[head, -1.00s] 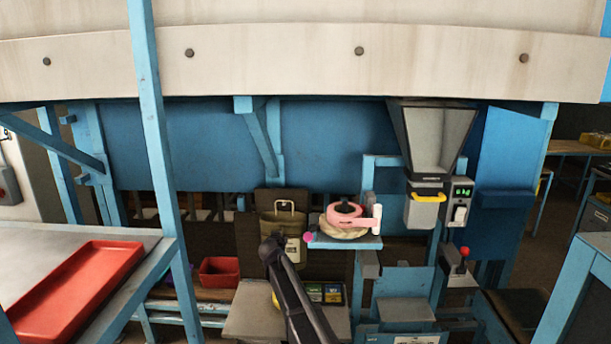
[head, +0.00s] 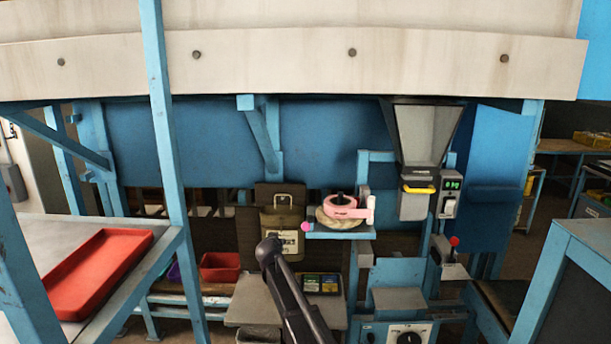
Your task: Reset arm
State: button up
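My arm (head: 290,290) shows as a dark link rising from the bottom middle of the head view.
A blue shelf (head: 338,234) holds a pink tape roll (head: 345,208) on a tan coil. A hopper (head: 424,140) with a yellow-edged spout hangs to its right. A red tray (head: 100,268) lies on the left table. A red bin (head: 220,266) and blue posts stand nearby.

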jog(key=s+d+f+m+g+h+b, duration=0.1)
jog(key=s+d+f+g, duration=0.25)
jog(key=s+d, duration=0.5)
jog(key=s+d+f+g+h, duration=0.1)
jog(key=s+d+f+g, duration=0.1)
jog(key=s+d+f, duration=0.6)
jog(key=s+d+f+g+y, duration=0.1)
jog(key=s+d+g, duration=0.3)
jog(key=s, duration=0.8)
jog(key=s+d+f+n+g+y+b, duration=0.1)
jog(key=s+d+g, duration=0.3)
jog(key=s, duration=0.9)
jog(key=d, duration=0.2)
jog(key=shift+s+d+f, duration=0.25)
jog(key=shift+d, duration=0.1)
